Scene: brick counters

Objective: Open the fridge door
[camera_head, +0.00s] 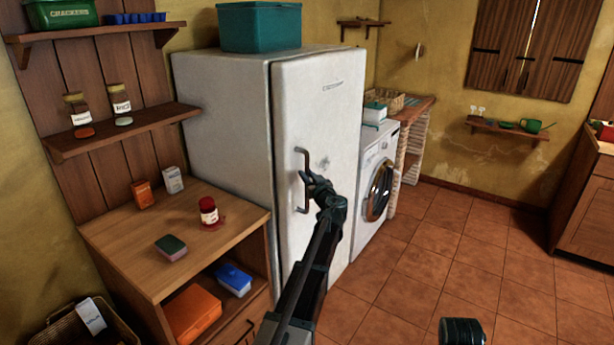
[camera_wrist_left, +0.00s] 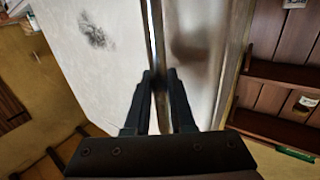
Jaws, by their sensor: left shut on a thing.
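The white fridge (camera_head: 225,115) stands against the wall at the middle left. Its door (camera_head: 335,115) faces right and looks closed or nearly so; I see no clear gap at its left edge. A vertical metal handle (camera_head: 299,160) is on the door's left side. My left gripper (camera_head: 306,180) is shut on the handle, at about its middle. In the left wrist view the handle (camera_wrist_left: 157,45) runs between the two fingers of the left gripper (camera_wrist_left: 160,76), against the white door (camera_wrist_left: 110,35).
A wooden counter (camera_head: 150,245) with a red-lidded jar (camera_head: 208,210) and a sponge (camera_head: 171,248) is left of the fridge. A teal box (camera_head: 260,27) sits on top of it. A washing machine (camera_head: 370,165) is to its right. The tiled floor (camera_head: 450,250) is clear.

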